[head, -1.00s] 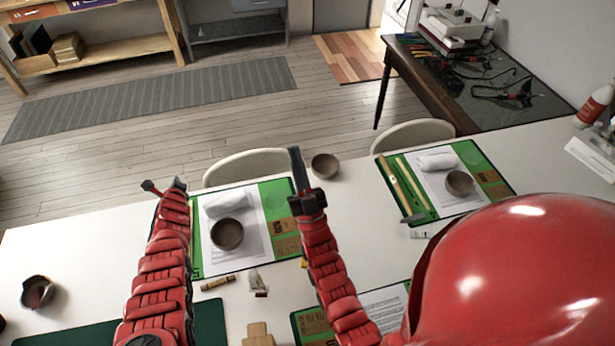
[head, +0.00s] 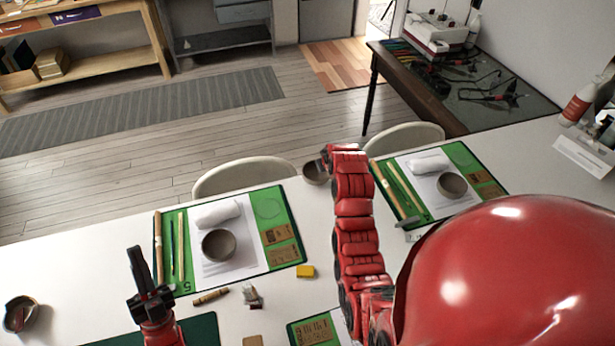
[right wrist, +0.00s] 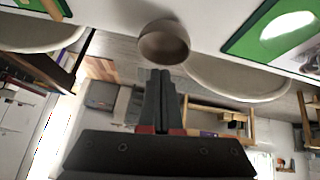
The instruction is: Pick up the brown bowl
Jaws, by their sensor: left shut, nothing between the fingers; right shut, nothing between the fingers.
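Several brown bowls are in view; I cannot tell which one is meant. One bowl (head: 313,175) stands on the bare table between two mats, partly hidden by my right arm. It also shows large in the right wrist view (right wrist: 164,44), just beyond the fingertips. My right gripper (right wrist: 160,74) is shut and empty, pointing at this bowl with a small gap. Another bowl (head: 218,246) sits on the left mat, and one (head: 452,187) on the right mat. A darker bowl (head: 20,315) is at the far left. My left gripper (head: 135,254) is shut and empty over the near left table.
Green mats (head: 277,226) hold paper, wooden tools and a white roll (head: 217,214). White chairs (head: 244,178) stand along the far edge. Bare table (head: 90,245) is free at the left.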

